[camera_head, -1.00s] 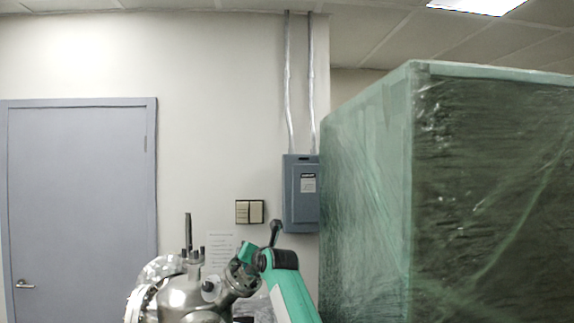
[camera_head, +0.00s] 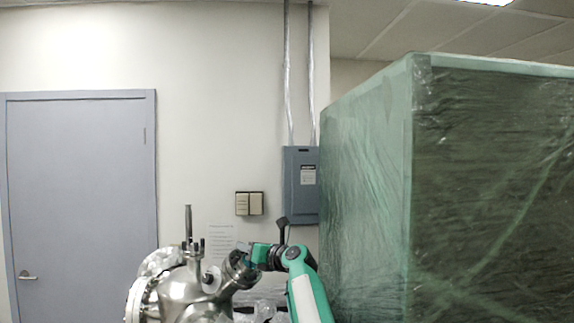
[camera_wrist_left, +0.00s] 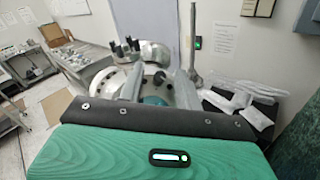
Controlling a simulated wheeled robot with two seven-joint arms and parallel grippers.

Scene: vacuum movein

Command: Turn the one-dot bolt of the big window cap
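The steel vacuum chamber (camera_head: 185,292) stands at the bottom of the head view, with a large bolted flange on its left and an angled port (camera_head: 238,268) on its right. My left gripper (camera_head: 244,259), green and black, is at the angled port; its fingertips are small and unclear there. In the left wrist view two grey fingers (camera_wrist_left: 158,80) stand apart, with chamber metal and a bolted flange (camera_wrist_left: 110,82) beyond them. I see nothing held between them. The window cap, its bolts and dot marks cannot be told apart. My right gripper is out of view.
A large green wrapped crate (camera_head: 365,190) stands close on the right of my arm. A grey electrical box (camera_head: 301,185) hangs on the wall behind. The wrist view shows a bench (camera_wrist_left: 95,68) at left and clear plastic packets (camera_wrist_left: 245,100) at right.

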